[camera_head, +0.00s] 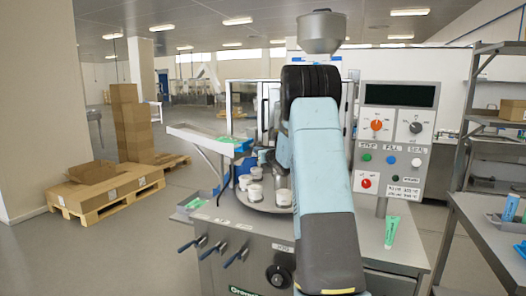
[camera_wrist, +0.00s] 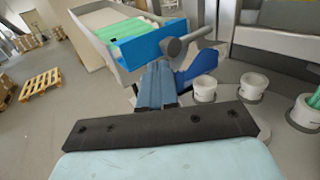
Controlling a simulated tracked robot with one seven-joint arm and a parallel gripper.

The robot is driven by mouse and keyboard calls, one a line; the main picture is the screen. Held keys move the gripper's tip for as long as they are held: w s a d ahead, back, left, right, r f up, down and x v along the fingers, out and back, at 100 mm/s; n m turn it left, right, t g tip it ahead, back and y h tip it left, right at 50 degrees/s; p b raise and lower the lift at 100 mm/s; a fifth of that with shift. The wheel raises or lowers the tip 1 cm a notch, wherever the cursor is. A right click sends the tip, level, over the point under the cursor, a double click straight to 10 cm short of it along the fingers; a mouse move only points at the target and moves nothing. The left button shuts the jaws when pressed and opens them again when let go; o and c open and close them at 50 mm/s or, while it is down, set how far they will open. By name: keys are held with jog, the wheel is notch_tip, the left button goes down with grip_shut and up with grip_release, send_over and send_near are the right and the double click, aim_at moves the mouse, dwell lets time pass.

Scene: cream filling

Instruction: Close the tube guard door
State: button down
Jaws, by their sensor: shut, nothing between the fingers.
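The filling machine's guard (camera_head: 243,100) shows in the head view as thin-framed clear panels behind a round turntable. My arm covers much of it, so I cannot tell how far its door stands open. My gripper (camera_wrist: 157,68) is shut and empty in the wrist view, its blue-grey fingers together. It points at a grey rounded knob on a rod (camera_wrist: 178,46), beside a blue bracket (camera_wrist: 200,66). I cannot tell whether the fingers touch the knob. In the head view the gripper is mostly hidden behind my arm.
White cups (camera_head: 255,192) stand on the turntable (camera_head: 234,205). A sloping chute (camera_head: 195,137) holds green tubes on the left. A control panel (camera_head: 392,145) stands to the right, with a green tube (camera_head: 391,231) near it. Pallets with boxes (camera_head: 104,198) are at far left.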

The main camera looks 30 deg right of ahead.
jog(key=s+a+r+n+g+y, duration=0.3)
jog(key=s+a+n, duration=0.4)
jog(key=s+a, duration=0.3)
jog(key=s+a+r+n+g+y, duration=0.25)
jog(key=s+a+n, duration=0.35)
jog(key=s+a, duration=0.45)
jog(key=s+a+r+n+g+y, duration=0.3)
jog(key=s+a+n, duration=0.4)
jog(key=a, duration=0.6)
jog(key=s+a+f+n+g+h, duration=0.15)
jog(key=s+n, duration=0.25)
jog(key=s, duration=0.4)
jog(key=s+f+n+g+h, duration=0.1)
jog(key=s+f+n+g, duration=0.2)
jog(key=s, duration=0.5)
jog(key=s+d+n+h, duration=0.7)
jog(key=s+n, duration=0.1)
jog(key=s, duration=0.4)
jog(key=shift+f+n+t, duration=0.3)
jog(key=shift+f, duration=0.1)
jog(key=shift+d, duration=0.25)
